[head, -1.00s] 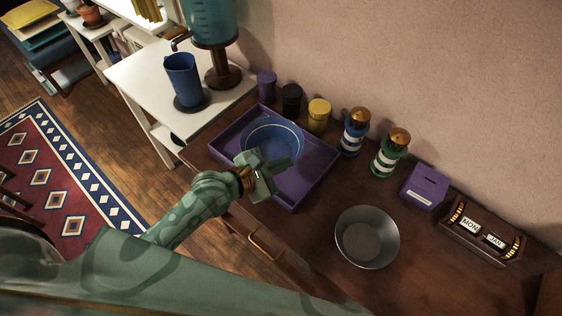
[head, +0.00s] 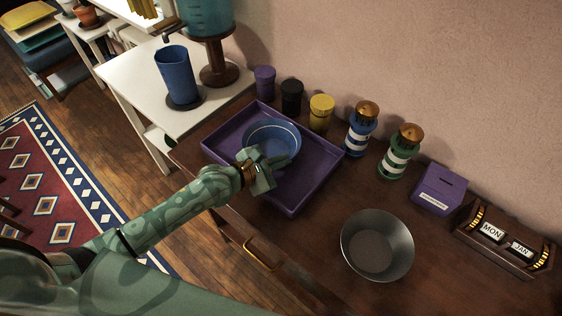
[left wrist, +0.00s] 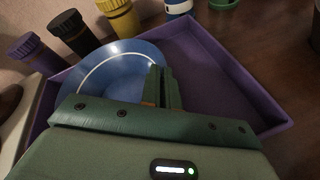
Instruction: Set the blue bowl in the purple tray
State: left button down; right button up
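The blue bowl (head: 266,135) is upright, within the outline of the purple tray (head: 318,180), toward its back left part. The left wrist view also shows the bowl (left wrist: 112,78) and the tray (left wrist: 232,92). My left gripper (head: 280,163) is at the bowl's near right rim. In the left wrist view its two fingers (left wrist: 163,88) are close together with the rim between them. They hide that part of the rim. I cannot tell whether the bowl's base touches the tray floor. My right gripper is not in view.
Purple (head: 265,83), black (head: 291,96) and yellow (head: 320,112) jars stand behind the tray. Blue (head: 361,130) and green (head: 400,152) striped bottles stand to its right. A metal bowl (head: 377,245), a purple box (head: 438,190) and a calendar (head: 504,240) are farther right.

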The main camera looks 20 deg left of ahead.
pick_arm(q)
jog(key=c, duration=1.6)
grip_release()
jog(key=shift+c, duration=0.2)
jog(key=shift+r, duration=0.1)
jog(key=shift+s+a+r, duration=0.15)
jog(key=shift+s, duration=0.2)
jog(key=p+v, duration=0.3)
jog(key=v, duration=0.8)
jog(key=shift+a, duration=0.1)
